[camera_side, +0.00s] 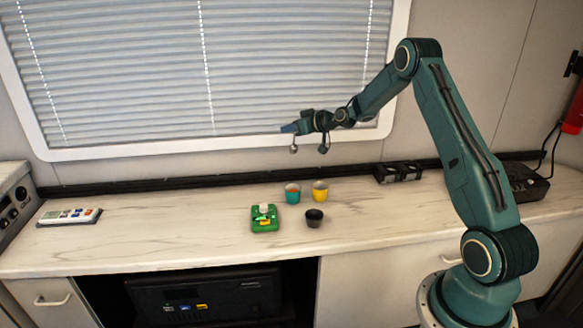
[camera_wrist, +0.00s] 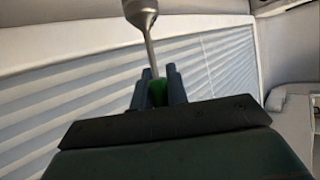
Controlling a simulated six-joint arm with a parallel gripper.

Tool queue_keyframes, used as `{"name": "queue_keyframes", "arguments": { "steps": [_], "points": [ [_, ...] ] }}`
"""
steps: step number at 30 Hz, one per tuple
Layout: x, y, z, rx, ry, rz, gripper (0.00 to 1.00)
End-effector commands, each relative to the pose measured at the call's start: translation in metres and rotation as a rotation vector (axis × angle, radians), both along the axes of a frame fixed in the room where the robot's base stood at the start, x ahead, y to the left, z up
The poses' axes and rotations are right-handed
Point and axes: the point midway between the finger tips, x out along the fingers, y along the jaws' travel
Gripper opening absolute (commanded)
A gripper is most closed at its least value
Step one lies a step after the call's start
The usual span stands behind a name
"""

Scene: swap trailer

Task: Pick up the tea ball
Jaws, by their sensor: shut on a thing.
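The tea ball (camera_wrist: 141,8) is a silver metal piece on a thin stem, at the top of the wrist view and partly cut off by its edge. Its stem runs down to a green part (camera_wrist: 158,92) between the two fingers. My gripper (camera_wrist: 160,82) is shut on this green part. In the side view my gripper (camera_side: 287,129) is high above the counter, in front of the window blind. A small silver ball (camera_side: 294,149), likely the tea ball, hangs just below the fingertips there, clear of the counter.
On the marble counter (camera_side: 170,225) stand a teal cup (camera_side: 292,194), a yellow cup (camera_side: 320,192), a dark cup (camera_side: 314,218) and a green tray (camera_side: 265,225) with small items. A white keypad device (camera_side: 70,216) lies left. A black rack (camera_side: 398,172) stands at the back.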

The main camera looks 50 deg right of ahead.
Motion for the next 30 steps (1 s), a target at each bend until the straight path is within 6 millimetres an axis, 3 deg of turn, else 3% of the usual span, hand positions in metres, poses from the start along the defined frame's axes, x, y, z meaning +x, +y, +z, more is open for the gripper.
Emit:
{"name": "queue_keyframes", "arguments": {
  "steps": [20,30],
  "points": [
    [0.000,0.000,0.008,-0.001,-0.001,0.000,0.00],
    [-0.010,0.006,-0.003,-0.006,0.000,0.009,0.00]
  ]
}}
